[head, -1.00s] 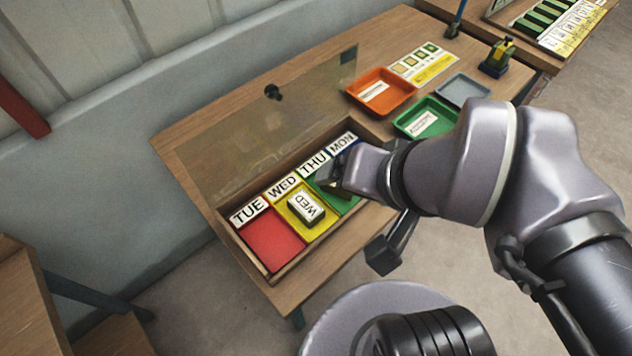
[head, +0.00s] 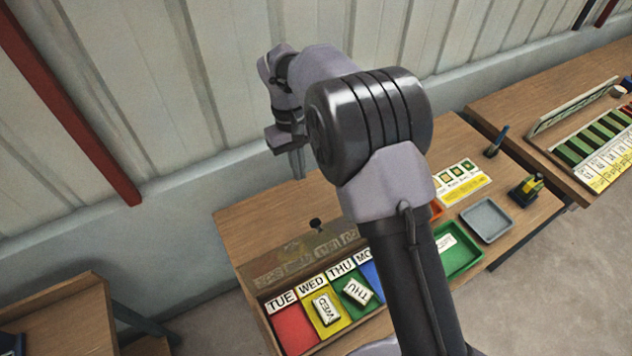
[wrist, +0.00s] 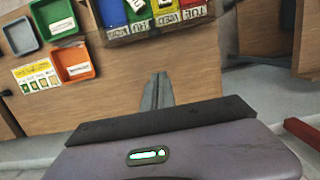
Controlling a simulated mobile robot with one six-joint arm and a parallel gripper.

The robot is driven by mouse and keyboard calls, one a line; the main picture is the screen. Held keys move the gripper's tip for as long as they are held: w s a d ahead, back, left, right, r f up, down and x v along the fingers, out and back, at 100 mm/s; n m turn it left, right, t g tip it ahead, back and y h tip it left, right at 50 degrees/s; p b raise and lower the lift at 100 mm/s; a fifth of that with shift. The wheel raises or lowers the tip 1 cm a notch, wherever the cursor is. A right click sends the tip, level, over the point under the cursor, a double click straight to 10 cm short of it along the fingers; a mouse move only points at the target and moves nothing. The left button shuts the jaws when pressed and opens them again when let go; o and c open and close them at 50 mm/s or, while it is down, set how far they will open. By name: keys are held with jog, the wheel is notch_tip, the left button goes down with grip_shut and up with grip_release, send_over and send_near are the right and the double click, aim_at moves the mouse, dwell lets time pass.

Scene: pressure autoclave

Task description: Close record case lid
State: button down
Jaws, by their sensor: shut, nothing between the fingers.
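The record case (head: 262,292) sits on the wooden table, with red, yellow, green and blue compartments labelled TUE, WED, THU and MON. Its see-through lid (head: 290,258) stands open along the back side, with a dark knob (head: 315,223) at its far edge; its exact angle is hard to tell. A WED block (head: 325,309) lies in the yellow compartment and a THU block (head: 357,291) in the green one. My gripper (head: 296,165) is shut and empty, above and behind the lid near the wall. Its fingers (wrist: 157,95) also show in the wrist view, over bare table.
A green tray (head: 458,260), a grey tray (head: 487,220) and a partly hidden orange tray (head: 436,209) are right of the case, near a printed card (head: 461,183). The corrugated wall (head: 220,90) is close behind the table. My arm hides part of the case's right side.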

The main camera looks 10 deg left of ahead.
jog(key=s+d+f, duration=0.3)
jog(key=s+f, duration=0.1)
jog(key=f, duration=0.5)
jog(key=shift+s+d+f+b, duration=0.15)
jog(key=shift+s+f+b, duration=0.15)
jog(key=shift+f, duration=0.05)
jog(key=shift+b, duration=0.3)
